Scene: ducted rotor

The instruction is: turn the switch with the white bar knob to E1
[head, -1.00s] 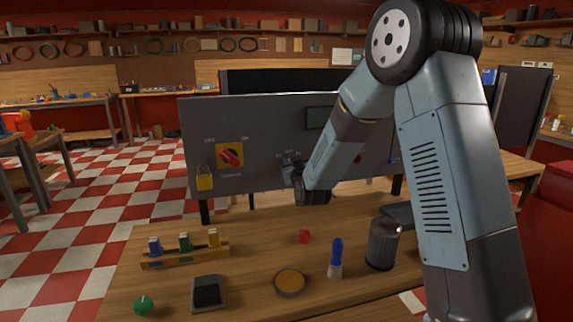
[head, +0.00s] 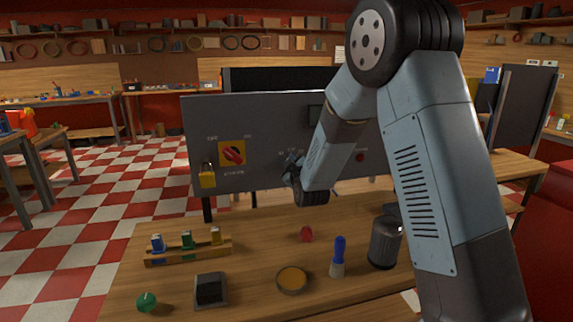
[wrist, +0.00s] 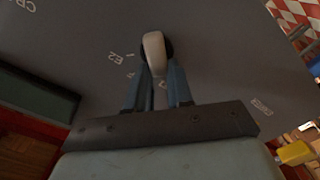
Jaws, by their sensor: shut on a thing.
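The switch with the white bar knob (wrist: 155,52) is on the grey panel, at the top middle of the wrist view. The bar runs nearly up and down in that view, between the fingertips of my gripper (wrist: 156,75). My gripper is shut on the knob. The label E2 (wrist: 118,58) is printed left of the knob. Smaller marks near the fingers are too small or hidden to read, and I cannot make out E1. In the head view my gripper (head: 292,168) is at the panel face and hides the knob.
The grey panel (head: 265,120) also carries a red rotary switch (head: 233,152) on a yellow plate, a yellow padlock (head: 207,175) and a red button (head: 360,157). Below, the wooden table (head: 250,215) holds several loose items, including a blue-handled tool (head: 338,256) and a dark canister (head: 384,243).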

